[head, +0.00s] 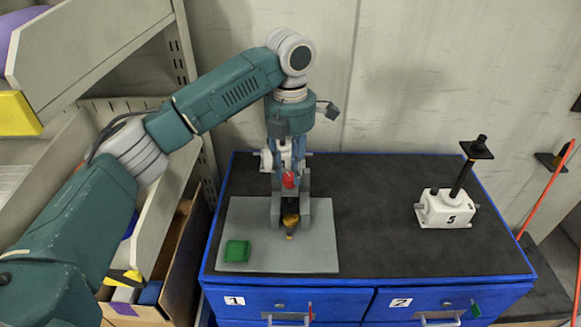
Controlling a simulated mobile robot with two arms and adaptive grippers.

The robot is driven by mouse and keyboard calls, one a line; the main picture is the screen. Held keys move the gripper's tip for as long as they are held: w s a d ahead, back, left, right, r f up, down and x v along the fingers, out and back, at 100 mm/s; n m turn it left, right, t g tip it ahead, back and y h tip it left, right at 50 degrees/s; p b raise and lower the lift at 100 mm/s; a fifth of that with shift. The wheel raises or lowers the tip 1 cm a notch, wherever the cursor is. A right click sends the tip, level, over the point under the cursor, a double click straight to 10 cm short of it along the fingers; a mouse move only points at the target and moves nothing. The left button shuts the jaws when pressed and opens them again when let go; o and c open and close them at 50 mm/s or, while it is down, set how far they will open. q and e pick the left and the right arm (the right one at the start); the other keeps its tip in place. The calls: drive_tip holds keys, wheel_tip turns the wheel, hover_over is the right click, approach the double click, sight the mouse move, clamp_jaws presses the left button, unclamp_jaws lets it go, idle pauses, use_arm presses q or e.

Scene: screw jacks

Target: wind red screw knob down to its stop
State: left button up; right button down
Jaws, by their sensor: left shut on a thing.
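My left gripper (287,168) points down over the grey upright frame on the grey plate (270,261). It is shut on the red knob (289,180), and its fingers hide part of the knob. Below the knob, between the grey uprights (275,211), there is a dark and yellow-orange part (290,221). The screw's shaft is mostly hidden, so I cannot tell how far the knob is from its stop. My right gripper is not in view.
A green square tray (237,251) lies on the plate's front left. A white screw jack marked 5 (446,209) with a black post stands on the right of the blue cabinet's dark top (380,245). The dark top between them is clear. Grey shelves (95,45) stand at the left.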

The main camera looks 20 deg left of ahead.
use_arm(q)
drive_tip(key=shift+w+r, duration=0.15)
drive_tip(key=shift+r, duration=0.2)
idle(0.4)
drive_tip(key=o, duration=1.1)
drive_tip(key=shift+a, duration=0.1)
drive_tip(key=shift+c, duration=0.2)
drive_tip(key=shift+o, duration=0.5)
drive_tip(key=shift+s+f, duration=0.1)
drive_tip(key=shift+s, duration=0.15)
wheel_tip(320, 180, up, 8)
drive_tip(key=shift+f, duration=0.25)
